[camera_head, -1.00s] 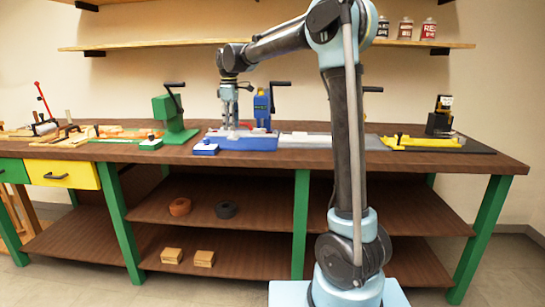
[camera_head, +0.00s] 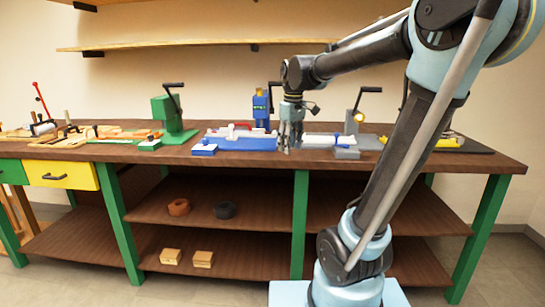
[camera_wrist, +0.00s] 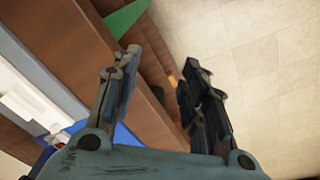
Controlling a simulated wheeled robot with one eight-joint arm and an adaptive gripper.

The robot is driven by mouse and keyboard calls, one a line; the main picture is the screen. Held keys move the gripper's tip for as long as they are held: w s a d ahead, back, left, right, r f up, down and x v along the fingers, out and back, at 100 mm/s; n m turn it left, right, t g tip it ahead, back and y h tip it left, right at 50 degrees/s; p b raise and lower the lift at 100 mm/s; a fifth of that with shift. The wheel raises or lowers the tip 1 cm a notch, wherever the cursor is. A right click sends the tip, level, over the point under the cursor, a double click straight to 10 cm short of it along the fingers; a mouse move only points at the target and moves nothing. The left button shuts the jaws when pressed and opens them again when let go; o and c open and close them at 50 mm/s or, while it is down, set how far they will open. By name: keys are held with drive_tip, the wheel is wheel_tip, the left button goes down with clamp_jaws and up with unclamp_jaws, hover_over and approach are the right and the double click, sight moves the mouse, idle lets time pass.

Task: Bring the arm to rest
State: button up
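My gripper (camera_head: 287,149) hangs with its fingers down near the bench's front edge, between the blue station and the grey station. In the wrist view my gripper (camera_wrist: 162,72) has its two fingers well apart with nothing between them. The bench top (camera_head: 110,153) and the floor (camera_wrist: 255,75) show past the fingers. My arm reaches in from the right, bent at its elbow, and covers part of the bench's right side.
The blue fixture plate (camera_head: 240,144) with a blue lever press (camera_head: 262,106) stands left of my gripper. A grey press (camera_head: 353,122) is to its right, a green press (camera_head: 170,118) farther left. A yellow fixture (camera_head: 450,144) lies at the right, partly hidden. A shelf (camera_head: 190,45) runs above.

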drive_tip(key=s+d+f+m, duration=0.4)
drive_tip(key=s+d+f, duration=0.2)
drive_tip(key=s+f, duration=0.3)
drive_tip(key=s+d+f+m+t, duration=0.1)
drive_tip(key=s+d+f+m, duration=0.3)
drive_tip(key=s+f, duration=0.6)
drive_tip(key=s+d, duration=0.1)
drive_tip(key=d, duration=0.1)
drive_tip(key=shift+s+d+f+m, duration=0.2)
drive_tip(key=shift+s+d+m, duration=0.1)
drive_tip(key=shift+m, duration=0.1)
drive_tip(key=shift+w+f, duration=0.2)
drive_tip(key=shift+w, duration=0.25)
